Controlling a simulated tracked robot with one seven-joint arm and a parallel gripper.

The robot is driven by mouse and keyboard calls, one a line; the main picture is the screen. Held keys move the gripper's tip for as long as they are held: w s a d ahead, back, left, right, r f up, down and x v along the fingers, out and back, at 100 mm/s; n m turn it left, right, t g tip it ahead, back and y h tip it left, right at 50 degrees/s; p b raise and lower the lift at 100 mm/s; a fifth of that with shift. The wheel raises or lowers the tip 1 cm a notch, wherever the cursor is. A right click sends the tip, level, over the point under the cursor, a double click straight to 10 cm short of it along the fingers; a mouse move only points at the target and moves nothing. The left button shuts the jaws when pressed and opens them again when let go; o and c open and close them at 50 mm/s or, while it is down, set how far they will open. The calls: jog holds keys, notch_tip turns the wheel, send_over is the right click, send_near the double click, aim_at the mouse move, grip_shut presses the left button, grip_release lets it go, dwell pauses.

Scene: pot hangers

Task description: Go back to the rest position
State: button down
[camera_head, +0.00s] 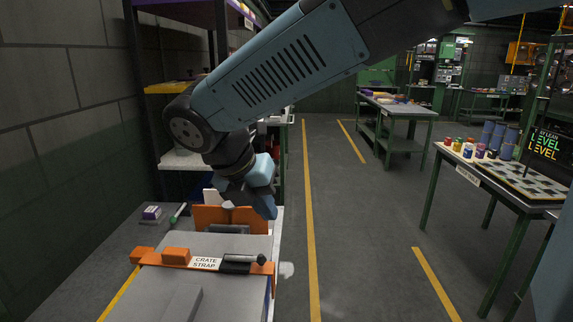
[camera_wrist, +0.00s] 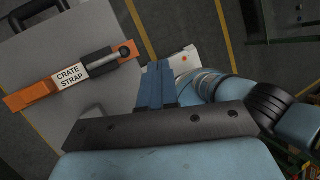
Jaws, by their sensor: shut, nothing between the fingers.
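My gripper (camera_head: 268,208) hangs at the end of my blue-grey arm, above the far side of a grey case with an orange strap. In the wrist view its two blue fingers (camera_wrist: 156,84) are together with nothing between them. The orange strap (camera_head: 202,261) is labelled "CRATE STRAP" and lies across the grey case (camera_head: 165,292). It also shows in the wrist view (camera_wrist: 72,76), left of the fingers and apart from them. My arm hides part of the shelf behind it.
An orange upright panel (camera_head: 215,217) stands behind the strap, close to my gripper. A dark shelf rack (camera_head: 137,75) and block wall (camera_head: 60,120) are at the left. The yellow-striped aisle (camera_head: 345,215) is clear. A table with a checkered board (camera_head: 510,178) stands at the right.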

jog(key=s+d+r+m+t+y, duration=0.1)
jog(key=s+d+m+y, duration=0.1)
jog(key=d+m, duration=1.2)
jog(key=s+d+r+m+t+y, duration=0.1)
jog(key=s+d+m+y, duration=0.1)
jog(key=d+m, duration=1.3)
jog(key=s+m, duration=0.1)
jog(key=m, duration=0.3)
jog(key=shift+m, duration=0.4)
